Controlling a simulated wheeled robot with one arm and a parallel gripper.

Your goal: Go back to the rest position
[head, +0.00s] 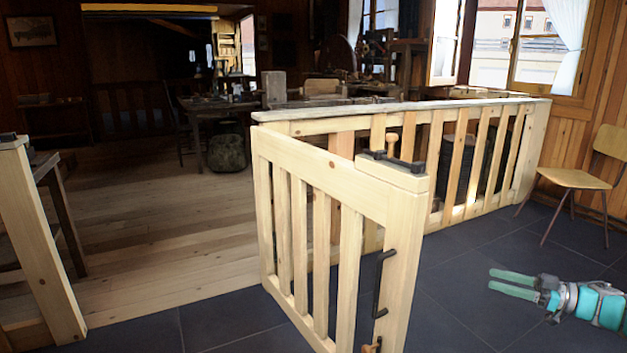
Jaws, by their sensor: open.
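My gripper (492,280) is at the lower right, pointing left, with its two teal fingers a little apart and nothing between them. It is in front of the dark tiled floor and touches nothing that I can see. A pale wooden gate (350,235) stands left of my gripper, with clear space between them. The gate has a black handle (381,283) and a black latch (393,160) on top with a turned wooden knob (392,143). Another wooden knob (371,346) shows low on the gate at the picture's bottom edge.
A slatted wooden fence (465,160) runs behind the gate to the right wall. A wooden chair (572,180) stands at the right. A wooden post (38,240) stands at the left. Between post and gate, plank floor (165,225) is clear.

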